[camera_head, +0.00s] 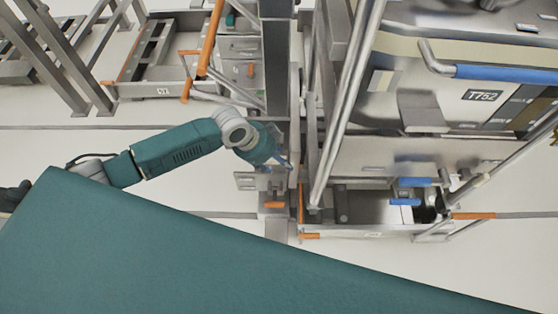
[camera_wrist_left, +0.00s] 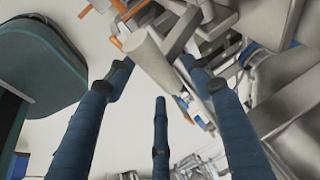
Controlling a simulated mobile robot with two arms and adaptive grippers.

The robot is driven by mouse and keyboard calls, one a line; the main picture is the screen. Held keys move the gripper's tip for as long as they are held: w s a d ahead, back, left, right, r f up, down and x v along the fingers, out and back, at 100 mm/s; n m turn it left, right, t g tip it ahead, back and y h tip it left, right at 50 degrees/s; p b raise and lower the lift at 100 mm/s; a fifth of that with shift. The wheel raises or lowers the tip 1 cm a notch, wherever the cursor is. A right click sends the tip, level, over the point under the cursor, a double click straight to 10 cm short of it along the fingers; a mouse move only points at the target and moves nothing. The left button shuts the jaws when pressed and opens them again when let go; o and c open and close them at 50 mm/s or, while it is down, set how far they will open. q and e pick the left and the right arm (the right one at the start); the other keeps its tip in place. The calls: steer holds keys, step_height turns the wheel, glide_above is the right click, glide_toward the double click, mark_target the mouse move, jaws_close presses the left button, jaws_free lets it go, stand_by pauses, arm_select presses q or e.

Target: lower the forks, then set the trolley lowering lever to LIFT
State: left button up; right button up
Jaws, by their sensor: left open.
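My left gripper (camera_head: 284,163) is beside the lower part of the grey upright mast (camera_head: 277,70) of the trolley. In the left wrist view its blue fingers (camera_wrist_left: 157,75) are spread open. A pale tapered bar (camera_wrist_left: 148,58) lies beyond and between the fingertips; I cannot tell whether they touch it. A short orange handle (camera_head: 275,205) sits low at the mast's foot, just below the gripper. I cannot tell which handle is the lowering lever, nor its setting. The forks are not clearly distinguishable.
A large steel bin marked T752 (camera_head: 480,120) with a blue bar handle (camera_head: 505,72) stands at the right. A low steel frame with blue grips (camera_head: 405,202) lies below it. Another trolley (camera_head: 150,55) stands at the back left. Pale floor (camera_head: 190,195) is clear below my left arm.

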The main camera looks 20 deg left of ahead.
arm_select(q)
steer(key=shift+w+d+f, duration=0.2)
steer(key=shift+f, duration=0.45)
arm_select(e)
steer(key=shift+a, duration=0.4)
